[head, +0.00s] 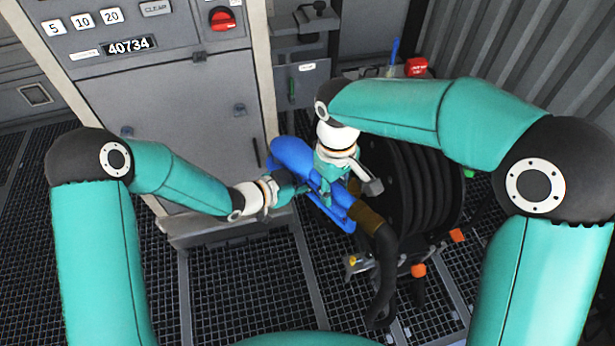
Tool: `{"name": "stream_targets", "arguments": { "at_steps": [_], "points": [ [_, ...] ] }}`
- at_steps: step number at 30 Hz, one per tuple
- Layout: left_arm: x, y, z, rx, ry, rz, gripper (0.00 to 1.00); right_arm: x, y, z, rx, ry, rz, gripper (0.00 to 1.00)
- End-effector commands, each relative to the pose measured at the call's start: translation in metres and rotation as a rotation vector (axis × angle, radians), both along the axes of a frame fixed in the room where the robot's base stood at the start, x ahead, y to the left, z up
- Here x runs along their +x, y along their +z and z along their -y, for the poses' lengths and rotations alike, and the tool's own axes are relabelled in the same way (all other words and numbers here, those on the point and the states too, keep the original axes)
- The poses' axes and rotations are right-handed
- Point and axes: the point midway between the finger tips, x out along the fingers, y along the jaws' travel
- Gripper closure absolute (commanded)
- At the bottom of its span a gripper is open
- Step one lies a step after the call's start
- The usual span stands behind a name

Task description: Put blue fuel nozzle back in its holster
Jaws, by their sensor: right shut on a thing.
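The blue fuel nozzle (293,153) is off the floor in front of the grey pump cabinet, tilted down toward the lower right. A brown fitting (366,215) and a black hose (384,262) run from its lower end. My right gripper (338,180) comes from above and is shut on the nozzle's body, hiding part of it. My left gripper (290,189) is at the nozzle's left side; whether it touches and how far its fingers are apart cannot be told. A grey bracket (303,75) is beside the cabinet; I cannot tell if this is the holster.
The pump cabinet (170,115) has number buttons, a red knob (222,19) and a display. A black hose reel (415,195) with orange parts stands close on the right. A red object (416,67) is behind it. Grated floor (235,275) in front is clear.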

Motion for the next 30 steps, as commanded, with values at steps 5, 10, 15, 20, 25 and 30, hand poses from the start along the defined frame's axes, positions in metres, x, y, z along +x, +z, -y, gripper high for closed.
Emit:
{"name": "stream_targets", "arguments": {
  "at_steps": [5, 10, 15, 20, 25, 30],
  "points": [
    [-0.0002, 0.0003, 0.0000, 0.000, -0.001, 0.000, 1.00, 0.0009, 0.0011, -0.0003, 0.002, 0.000, 0.004, 1.00],
    [-0.0008, 0.0004, 0.0006, -0.001, -0.002, 0.001, 1.00, 0.0015, 0.0012, -0.0005, 0.003, -0.001, 0.005, 1.00],
    [-0.0008, 0.0019, 0.0011, -0.002, -0.004, 0.004, 1.00, 0.0018, 0.0014, -0.0007, 0.004, -0.001, 0.007, 0.61],
    [-0.0003, 0.0017, 0.0007, -0.002, -0.003, 0.004, 1.00, 0.0012, 0.0009, -0.0004, 0.002, -0.001, 0.005, 0.40],
    [0.0001, 0.0016, 0.0003, -0.001, -0.001, 0.003, 1.00, 0.0006, 0.0006, -0.0002, 0.001, 0.000, 0.002, 0.40],
    [0.0004, 0.0015, 0.0000, -0.002, 0.000, 0.003, 1.00, 0.0007, 0.0029, -0.0002, 0.001, 0.000, 0.002, 0.40]
  ]
}}
